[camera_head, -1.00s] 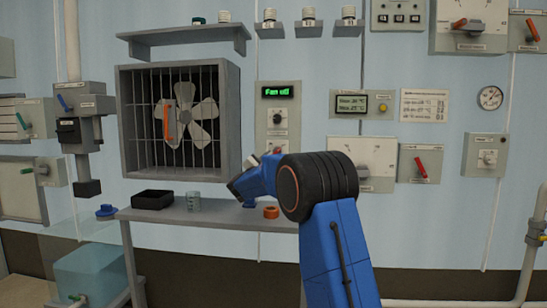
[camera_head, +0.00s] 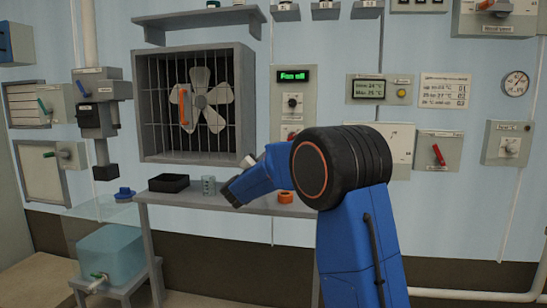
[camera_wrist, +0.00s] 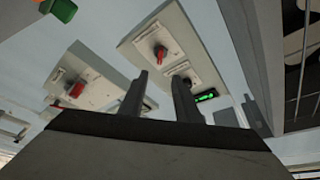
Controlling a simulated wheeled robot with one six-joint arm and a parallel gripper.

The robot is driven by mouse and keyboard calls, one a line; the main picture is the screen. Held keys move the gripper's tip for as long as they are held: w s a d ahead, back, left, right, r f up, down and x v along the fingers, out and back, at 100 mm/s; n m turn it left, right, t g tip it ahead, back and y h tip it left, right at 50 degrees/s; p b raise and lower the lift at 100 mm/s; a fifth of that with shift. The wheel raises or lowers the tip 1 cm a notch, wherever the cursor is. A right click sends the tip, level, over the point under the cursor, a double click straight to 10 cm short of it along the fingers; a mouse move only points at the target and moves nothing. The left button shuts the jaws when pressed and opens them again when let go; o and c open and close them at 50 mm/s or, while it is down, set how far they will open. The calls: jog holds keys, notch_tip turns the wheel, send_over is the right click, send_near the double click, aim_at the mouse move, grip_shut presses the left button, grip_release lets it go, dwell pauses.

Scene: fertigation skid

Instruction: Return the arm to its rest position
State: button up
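My blue arm with its black joint (camera_head: 345,168) stands in front of the shelf in the head view. It is bent, its forearm reaching left over the shelf. My gripper's fingers cannot be made out in the head view. In the wrist view my gripper (camera_wrist: 160,76) shows two dark fingers apart with nothing between them. The wrist camera looks at the wall boxes at a steep tilt.
The grey shelf (camera_head: 222,203) below the arm holds a black tray (camera_head: 169,183), a clear cup (camera_head: 208,185) and an orange ring (camera_head: 286,197). A caged fan (camera_head: 200,105) and a panel with a green display (camera_head: 293,76) are on the wall. A water tank (camera_head: 111,254) stands lower left.

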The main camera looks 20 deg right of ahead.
dwell(0.3)
jog(key=s+a+r+n+t+y, duration=0.2)
jog(key=s+a+n+t+y, duration=0.3)
jog(key=s+a+n+y, duration=0.45)
jog(key=s+a+f+n+g+y, duration=0.2)
jog(key=s+a+f+n+y, duration=0.15)
jog(key=s, duration=0.25)
jog(key=s+a+f+n+g+y, duration=0.2)
jog(key=s+f+y, duration=0.1)
jog(key=s+y, duration=0.15)
jog(key=s+f+n+g, duration=0.1)
jog(key=s+f+g, duration=0.2)
jog(key=s+f, duration=0.4)
jog(key=s+d+f+n+g, duration=0.1)
jog(key=s+f, duration=0.6)
jog(key=s, duration=1.1)
jog(key=s+d+f+n+g+h, duration=0.1)
jog(key=s+f+g, duration=0.4)
jog(key=s, duration=0.7)
jog(key=shift+s+d+f+n, duration=0.25)
jog(key=shift+s+f+n, duration=0.1)
jog(key=shift+f+n, duration=0.6)
jog(key=shift+o, duration=0.7)
